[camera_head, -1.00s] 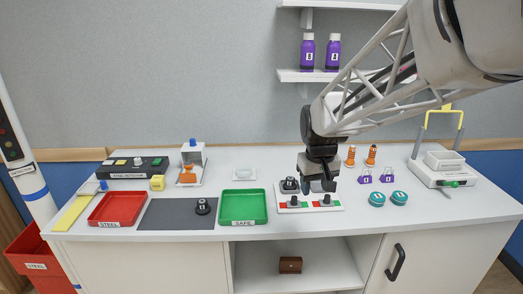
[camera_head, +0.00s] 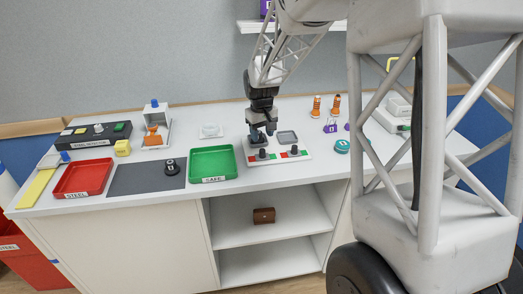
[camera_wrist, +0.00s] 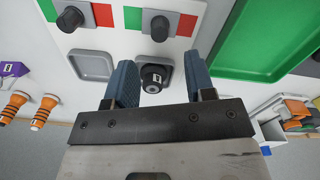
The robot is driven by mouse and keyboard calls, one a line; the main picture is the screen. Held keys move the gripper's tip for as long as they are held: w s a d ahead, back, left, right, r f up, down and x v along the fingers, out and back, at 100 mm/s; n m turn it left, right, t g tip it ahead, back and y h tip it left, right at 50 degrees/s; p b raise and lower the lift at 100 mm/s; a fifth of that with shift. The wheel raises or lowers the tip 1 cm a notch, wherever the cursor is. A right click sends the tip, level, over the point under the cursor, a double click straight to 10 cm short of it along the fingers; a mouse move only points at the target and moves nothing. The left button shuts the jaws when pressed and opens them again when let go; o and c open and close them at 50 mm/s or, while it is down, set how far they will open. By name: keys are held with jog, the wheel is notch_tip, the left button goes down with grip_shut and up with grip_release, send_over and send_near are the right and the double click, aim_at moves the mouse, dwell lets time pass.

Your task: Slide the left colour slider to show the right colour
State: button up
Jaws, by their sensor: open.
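The white slider panel (camera_head: 300,158) stands right of the green tray. Its left slider knob (camera_head: 262,154) and right slider knob (camera_head: 294,151) are black, each between a red and a green patch. In the wrist view the left slider knob (camera_wrist: 159,28) and right slider knob (camera_wrist: 70,18) stand beyond my fingers, apart from them. My gripper (camera_wrist: 159,82) is open over the panel's left square recess. A black round piece with a white label (camera_wrist: 153,77) sits there between the fingers; I cannot tell whether they touch it. The right grey recess (camera_wrist: 92,66) is empty.
The green SAFE tray (camera_head: 212,178), a dark mat (camera_head: 130,181) with a black piece (camera_head: 172,167), and the red STEEL tray (camera_head: 66,190) lie to the left. Orange-striped bottles (camera_head: 316,107) and teal discs (camera_head: 342,147) stand to the right.

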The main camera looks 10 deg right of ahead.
aim_at(262, 150)
jog(key=shift+w+f, duration=0.15)
jog(key=shift+w, duration=0.05)
dwell(0.3)
jog(key=shift+f, duration=3.9)
grip_shut()
